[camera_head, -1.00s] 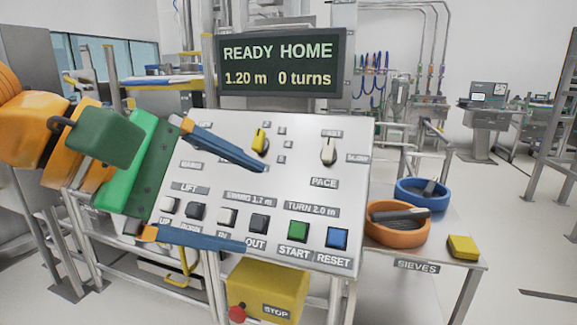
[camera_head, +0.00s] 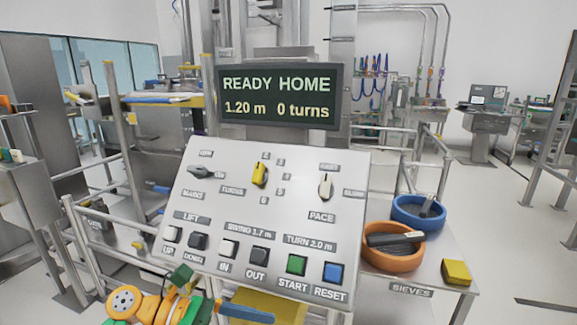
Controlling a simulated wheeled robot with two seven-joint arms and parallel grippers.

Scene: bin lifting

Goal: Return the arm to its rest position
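My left gripper (camera_head: 243,313) is low in the head view, at the bottom edge below the front edge of the sloped control panel (camera_head: 210,150). One blue finger shows clearly. The other is not clear, so I cannot tell whether it is open or shut. My orange and green arm links are bunched at the bottom left. The gripper appears apart from the panel's buttons and knobs. The display (camera_head: 278,97) reads READY HOME, 1.20 m, 0 turns. My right gripper is not in view.
Railings stand behind.

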